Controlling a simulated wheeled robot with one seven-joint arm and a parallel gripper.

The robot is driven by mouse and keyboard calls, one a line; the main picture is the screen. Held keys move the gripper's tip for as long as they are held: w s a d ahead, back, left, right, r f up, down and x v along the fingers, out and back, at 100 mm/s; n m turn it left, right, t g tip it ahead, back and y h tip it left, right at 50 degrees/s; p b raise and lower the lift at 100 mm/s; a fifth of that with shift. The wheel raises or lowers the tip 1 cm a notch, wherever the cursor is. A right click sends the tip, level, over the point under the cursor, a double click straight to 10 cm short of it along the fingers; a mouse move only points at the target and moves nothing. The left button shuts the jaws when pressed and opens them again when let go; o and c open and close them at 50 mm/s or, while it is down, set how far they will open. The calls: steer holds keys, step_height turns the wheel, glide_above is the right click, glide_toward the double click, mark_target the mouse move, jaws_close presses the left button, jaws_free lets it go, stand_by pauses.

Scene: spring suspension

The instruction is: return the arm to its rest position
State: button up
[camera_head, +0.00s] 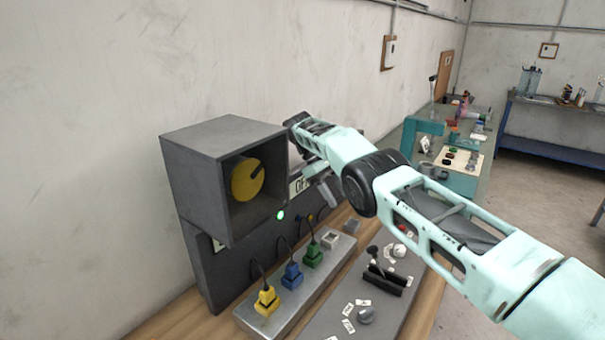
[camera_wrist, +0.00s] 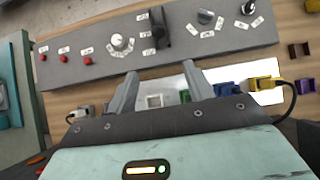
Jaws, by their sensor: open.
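My mint-green arm (camera_head: 440,215) reaches from the lower right of the head view toward the dark grey box at the wall. My gripper (camera_head: 326,190) hangs at the arm's far end, right of the box and above the bench, partly hidden by the wrist. In the wrist view my gripper (camera_wrist: 160,68) has its two grey fingers spread apart with nothing held between them. A small pale socket block (camera_wrist: 154,101) shows between and beyond the fingers, apart from them.
The grey box (camera_head: 205,180) holds a yellow disc (camera_head: 247,180). Yellow (camera_head: 266,300), blue (camera_head: 292,276) and green (camera_head: 313,254) plugs stand on a metal strip. A control panel (camera_head: 340,312) with knobs and a lever lies beside it. A teal bench (camera_head: 459,180) stands farther back.

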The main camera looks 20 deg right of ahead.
steer(key=shift+r, duration=0.1)
steer(key=s+d+r+m+t+y, duration=0.3)
steer(key=s+d+r+t, duration=0.15)
steer(key=r, duration=0.25)
steer(key=s+a+r+m+t+y, duration=0.15)
steer(key=s+m+t, duration=0.25)
steer(key=s, duration=2.2)
steer(key=s+a+f+n+g+b, duration=0.1)
steer(key=s+a+f+n+b, duration=0.2)
steer(key=a, duration=0.6)
steer(key=s+a+f+n+g+b, duration=0.1)
steer(key=s+a+f+n+b, duration=0.3)
steer(key=s+a+f+b, duration=0.3)
steer(key=s+a+b, duration=0.2)
steer(key=s, duration=0.2)
steer(key=shift+s+f+y, duration=0.15)
steer(key=shift+f+y, duration=0.1)
steer(key=shift+y, duration=0.1)
